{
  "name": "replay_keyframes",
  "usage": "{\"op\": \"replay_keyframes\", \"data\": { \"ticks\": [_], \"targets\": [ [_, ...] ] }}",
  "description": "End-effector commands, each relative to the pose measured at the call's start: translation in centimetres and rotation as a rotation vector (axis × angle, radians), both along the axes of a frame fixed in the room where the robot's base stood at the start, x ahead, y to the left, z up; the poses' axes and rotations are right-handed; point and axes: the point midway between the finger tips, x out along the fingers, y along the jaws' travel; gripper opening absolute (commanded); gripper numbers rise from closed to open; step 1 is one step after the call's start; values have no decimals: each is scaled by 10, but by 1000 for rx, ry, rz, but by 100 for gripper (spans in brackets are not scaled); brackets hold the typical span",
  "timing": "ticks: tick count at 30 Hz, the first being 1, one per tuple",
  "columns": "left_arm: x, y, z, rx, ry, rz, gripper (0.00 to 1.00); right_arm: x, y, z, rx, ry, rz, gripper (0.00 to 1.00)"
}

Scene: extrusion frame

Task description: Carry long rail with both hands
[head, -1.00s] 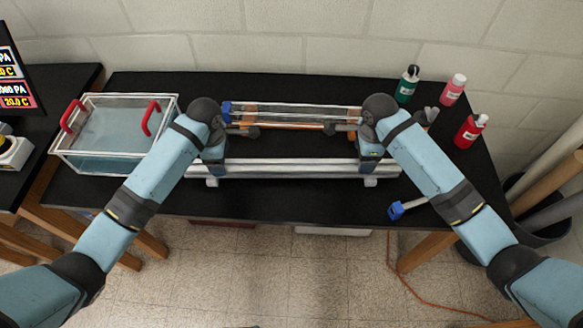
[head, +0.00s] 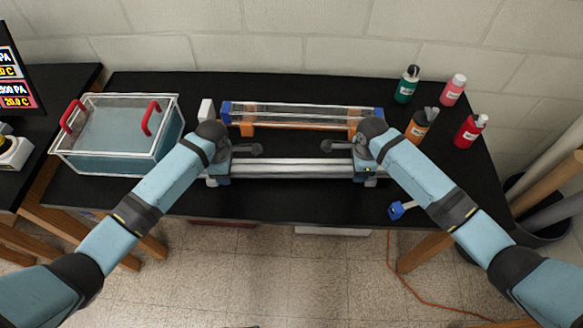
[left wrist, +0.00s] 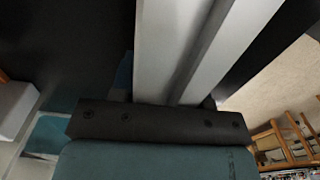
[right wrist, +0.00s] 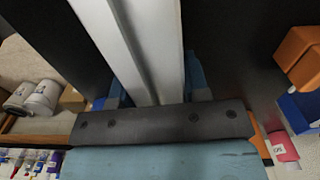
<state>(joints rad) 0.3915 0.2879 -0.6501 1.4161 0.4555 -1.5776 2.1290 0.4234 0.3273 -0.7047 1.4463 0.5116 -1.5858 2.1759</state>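The long rail (head: 290,168) is a silver-grey grooved bar. It lies left to right near the front of the black table, on small light supports. My left gripper (head: 216,180) is at its left part and my right gripper (head: 368,178) is at its right part, both pointing down. The rail runs from close under the palm in the left wrist view (left wrist: 190,45) and in the right wrist view (right wrist: 140,45). Blue finger parts show beside the rail, on both sides in the right wrist view. Finger contact is mostly hidden, so I cannot tell whether either gripper grips it.
Behind the rail stands a clear-topped assembly (head: 300,112) with blue ends and orange brackets. A glass bin (head: 100,160) with red handles is at left. Several bottles (head: 470,130) stand at right. A blue-headed tool (head: 397,210) lies near the front right edge.

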Motion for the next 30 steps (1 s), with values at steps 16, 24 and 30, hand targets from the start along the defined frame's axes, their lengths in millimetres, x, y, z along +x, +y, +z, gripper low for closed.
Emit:
{"op": "replay_keyframes", "data": {
  "ticks": [16,24,30],
  "targets": [
    [1,0,5,-1,-2,0,0,1,0,5,0,-2,0,0],
    [1,0,26,-1,-2,0,0,1,0,26,1,-2,0,0],
    [1,0,45,-1,-1,0,0,1,0,45,0,-1,0,0]
  ]
}}
